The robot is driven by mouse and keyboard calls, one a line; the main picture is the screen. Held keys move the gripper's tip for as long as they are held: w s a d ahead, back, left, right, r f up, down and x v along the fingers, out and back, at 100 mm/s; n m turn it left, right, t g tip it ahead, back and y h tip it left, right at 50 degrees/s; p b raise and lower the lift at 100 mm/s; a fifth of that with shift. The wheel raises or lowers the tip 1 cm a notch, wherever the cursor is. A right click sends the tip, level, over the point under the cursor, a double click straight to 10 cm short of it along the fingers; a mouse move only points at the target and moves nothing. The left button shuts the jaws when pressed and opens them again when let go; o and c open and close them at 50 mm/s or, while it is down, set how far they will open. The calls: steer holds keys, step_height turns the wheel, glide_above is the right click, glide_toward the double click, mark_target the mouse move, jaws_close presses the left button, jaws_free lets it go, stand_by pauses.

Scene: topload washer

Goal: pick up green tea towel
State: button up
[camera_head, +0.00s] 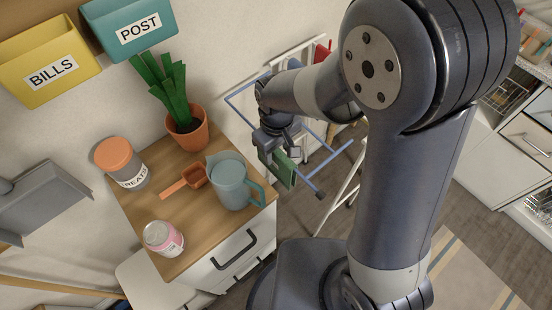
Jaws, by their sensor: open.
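A small green cloth-like piece (284,171), which looks like the green tea towel, hangs by the blue bars of a rack (331,158). My gripper (279,148) reaches down right at its top edge, behind the cabinet's back right corner. The gripper is open, with its fingers close to the green piece. I cannot tell whether they touch it or stand on either side of it. My arm hides much of the rack and part of the view behind it.
A wooden-topped cabinet (222,226) stands left of the gripper. It holds a teal jug (230,182), an orange scoop (186,182), a potted plant (186,125), a treats jar (122,163) and a pink-labelled jar (164,239). A white folding frame (343,190) stands beside the rack.

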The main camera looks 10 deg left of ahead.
steer(key=shift+w+a+f+p, duration=0.1)
steer(key=shift+f+p, duration=0.25)
steer(key=shift+f, duration=0.95)
steer(key=shift+w+a+f+p, duration=0.1)
steer(key=shift+f+p, duration=0.2)
steer(key=shift+f, duration=1)
steer(key=shift+s, duration=0.1)
steer(key=shift+c, duration=0.4)
jaws_close()
